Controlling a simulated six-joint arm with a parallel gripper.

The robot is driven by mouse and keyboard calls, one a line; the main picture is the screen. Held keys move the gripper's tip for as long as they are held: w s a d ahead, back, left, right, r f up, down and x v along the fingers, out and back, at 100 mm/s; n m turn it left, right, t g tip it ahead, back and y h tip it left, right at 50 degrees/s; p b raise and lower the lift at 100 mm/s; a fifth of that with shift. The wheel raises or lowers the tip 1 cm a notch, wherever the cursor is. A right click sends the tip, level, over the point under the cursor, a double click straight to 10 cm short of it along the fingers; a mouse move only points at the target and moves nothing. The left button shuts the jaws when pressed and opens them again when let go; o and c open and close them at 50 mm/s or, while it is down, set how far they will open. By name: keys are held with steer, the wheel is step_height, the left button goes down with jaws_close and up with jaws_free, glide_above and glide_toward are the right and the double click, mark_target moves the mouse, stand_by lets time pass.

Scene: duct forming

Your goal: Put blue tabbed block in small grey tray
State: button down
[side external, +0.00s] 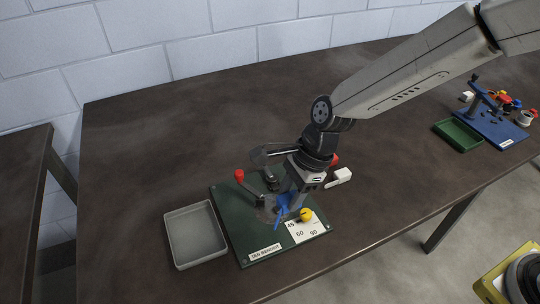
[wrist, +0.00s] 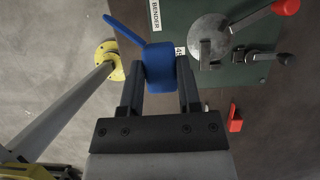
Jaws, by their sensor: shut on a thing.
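My gripper (wrist: 160,92) is shut on the blue tabbed block (wrist: 161,68), with one finger on each side of it. In the wrist view its thin tab (wrist: 122,31) sticks out at an angle toward the upper left. In the side external view the blue block (side external: 283,212) shows under my gripper, low over the green tab bender board, partly hidden by the fingers. I cannot tell whether it touches the board. The small grey tray (side external: 195,234) lies on the table left of the board and looks empty.
The green tab bender board (side external: 234,228) carries a red-knobbed lever (side external: 240,175), a yellow knob (side external: 306,214) and a white angle plate. A green tray (side external: 458,135) and a blue fixture board (side external: 493,128) stand at the far right. The table's left part is clear.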

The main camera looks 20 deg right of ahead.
steer(key=a, duration=0.9)
steer(key=shift+w+a+f, duration=1.35)
steer(key=shift+w+f, duration=0.3)
steer(key=shift+w, duration=0.2)
steer(key=shift+w+a+f, duration=1.35)
steer(key=shift+w+f, duration=0.25)
steer(key=shift+w, duration=0.25)
steer(key=shift+w+a+f, duration=1.35)
steer(key=shift+w+f, duration=0.3)
steer(key=shift+w, duration=0.2)
steer(key=shift+f, duration=0.1)
steer(key=shift+w+a+f, duration=0.1)
steer(key=shift+f, duration=1.55)
steer(key=shift+f, duration=0.15)
steer(key=shift+c, duration=1.5)
jaws_free()
